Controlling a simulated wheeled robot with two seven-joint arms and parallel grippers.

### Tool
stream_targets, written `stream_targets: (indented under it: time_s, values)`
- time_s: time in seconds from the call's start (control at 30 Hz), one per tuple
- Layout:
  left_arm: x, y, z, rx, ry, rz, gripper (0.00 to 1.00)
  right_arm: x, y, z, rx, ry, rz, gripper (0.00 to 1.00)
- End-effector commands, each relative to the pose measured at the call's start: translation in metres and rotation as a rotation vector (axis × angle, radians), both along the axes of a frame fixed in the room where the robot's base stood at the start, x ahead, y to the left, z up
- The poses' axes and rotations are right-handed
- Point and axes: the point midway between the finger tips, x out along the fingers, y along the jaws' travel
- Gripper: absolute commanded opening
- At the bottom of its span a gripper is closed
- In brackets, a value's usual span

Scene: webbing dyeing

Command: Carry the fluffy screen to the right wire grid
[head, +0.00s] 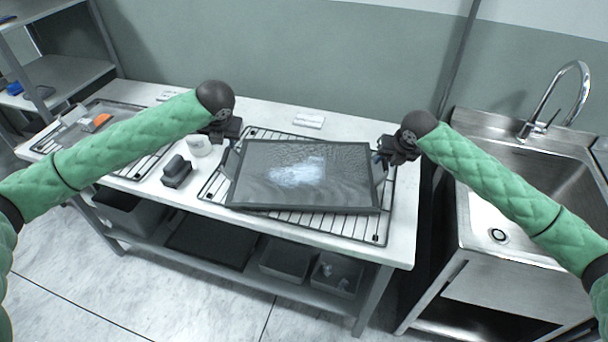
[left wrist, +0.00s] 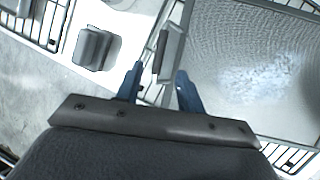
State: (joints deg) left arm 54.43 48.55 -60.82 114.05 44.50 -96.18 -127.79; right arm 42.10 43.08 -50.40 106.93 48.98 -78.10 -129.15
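The fluffy screen (head: 340,190), a dark-framed mesh panel with a whitish fuzzy patch, is over the right wire grid (head: 305,226), slightly turned relative to it. I cannot tell whether it touches the grid all round. My left gripper (head: 234,146) is at the screen's left side. In the left wrist view its blue fingers (left wrist: 161,85) are spread, with the screen's side handle (left wrist: 170,52) between or just beyond their tips, with gaps visible. My right gripper (head: 379,160) is at the screen's right side; its fingers are too small and dark to read.
A dark block (head: 176,172) and a white jar (head: 199,146) stand left of the grid. Further left is another wire grid with a tray (head: 70,136). A small white item (head: 309,121) lies behind the screen. A sink (head: 530,190) stands at the right.

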Motion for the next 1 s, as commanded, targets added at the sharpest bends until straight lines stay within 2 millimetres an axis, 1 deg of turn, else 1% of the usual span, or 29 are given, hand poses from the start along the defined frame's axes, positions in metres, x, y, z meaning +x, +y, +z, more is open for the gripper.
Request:
stream_targets:
  time_s: [0.03,0.2,0.37,0.47,0.57,0.9,1.0]
  values:
    - [-0.003,-0.001,0.008,0.000,-0.003,-0.001,0.38,0.000,0.000,0.000,0.000,0.000,0.000,0.37]
    - [-0.011,-0.005,0.026,0.000,-0.001,0.000,0.38,0.000,0.000,0.000,0.000,0.000,0.000,0.37]
    - [-0.014,-0.007,0.034,0.001,-0.001,0.000,0.38,0.000,0.000,0.001,0.000,0.000,0.000,0.37]
    - [-0.015,-0.007,0.035,0.001,0.000,0.000,0.38,-0.002,-0.001,0.007,0.001,-0.001,0.001,0.37]
    - [-0.015,-0.007,0.035,0.001,0.000,0.000,0.38,-0.007,-0.004,0.018,0.000,-0.002,0.001,0.37]
    - [-0.015,-0.007,0.035,0.001,0.000,0.000,0.38,-0.031,-0.016,0.076,0.000,-0.003,0.000,0.37]
    - [-0.015,-0.007,0.035,0.001,0.000,0.000,0.38,-0.037,-0.018,0.089,0.000,-0.001,0.000,0.37]
